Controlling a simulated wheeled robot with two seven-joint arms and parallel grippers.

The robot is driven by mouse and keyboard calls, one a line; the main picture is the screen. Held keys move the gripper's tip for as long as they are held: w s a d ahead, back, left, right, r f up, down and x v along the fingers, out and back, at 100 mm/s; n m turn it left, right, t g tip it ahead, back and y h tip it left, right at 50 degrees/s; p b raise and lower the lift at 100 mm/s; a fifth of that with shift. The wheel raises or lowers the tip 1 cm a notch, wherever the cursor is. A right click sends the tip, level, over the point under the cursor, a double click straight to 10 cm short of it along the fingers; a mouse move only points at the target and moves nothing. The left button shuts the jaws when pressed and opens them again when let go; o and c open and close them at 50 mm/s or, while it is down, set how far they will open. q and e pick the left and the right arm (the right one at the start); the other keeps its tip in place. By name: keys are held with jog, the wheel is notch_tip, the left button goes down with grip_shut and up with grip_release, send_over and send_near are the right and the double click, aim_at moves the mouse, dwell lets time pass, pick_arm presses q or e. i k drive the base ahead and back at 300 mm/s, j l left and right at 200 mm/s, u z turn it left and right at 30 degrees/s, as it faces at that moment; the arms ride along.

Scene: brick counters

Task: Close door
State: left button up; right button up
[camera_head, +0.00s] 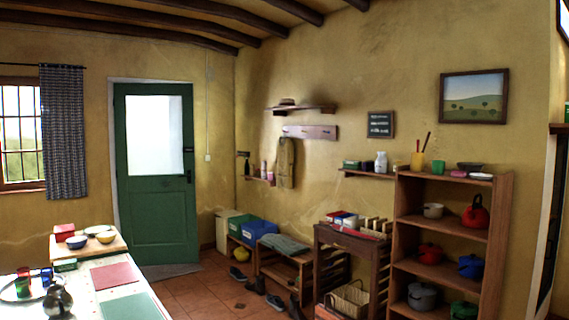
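A green door (161,215) with a pale glass panel (154,135) stands in the far wall, left of the room's corner. Its dark handle (188,177) is on the right edge. A whitish frame (112,150) shows along its left side and top, but not along its right side. I cannot tell whether the door is fully shut or slightly ajar. Neither of my grippers is in view.
A table (90,285) with bowls, cups and mats fills the lower left. A low bench (283,262), shoes (275,302) and a shelf unit (447,190) line the right wall. Tiled floor (205,285) is open between the table and the bench.

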aim_at(158, 212)
jog(key=z, duration=0.85)
jog(key=i, duration=0.55)
jog(key=i+u, duration=0.1)
jog(key=i, duration=0.35)
jog(key=i+l+u, duration=0.1)
jog(key=i, duration=0.4)
jog(key=i+l, duration=0.15)
jog(key=i, duration=0.3)
jog(key=i+l+u, duration=0.15)
jog(key=i, duration=0.35)
jog(key=i+j+u, duration=0.25)
jog(key=i+u, duration=0.15)
jog(key=i+j+u, duration=0.1)
jog(key=i+u, duration=0.7)
jog(key=i+l+u, duration=0.25)
jog(key=i+u, duration=0.3)
jog(key=i, duration=0.45)
jog(key=i+u, duration=0.2)
jog(key=i, duration=0.45)
jog(key=i+u, duration=0.15)
jog(key=i, duration=0.5)
jog(key=i+l+u, duration=0.15)
jog(key=i, duration=0.45)
jog(key=i+l+u, duration=0.15)
jog(key=i, duration=0.3)
jog(key=z, duration=2)
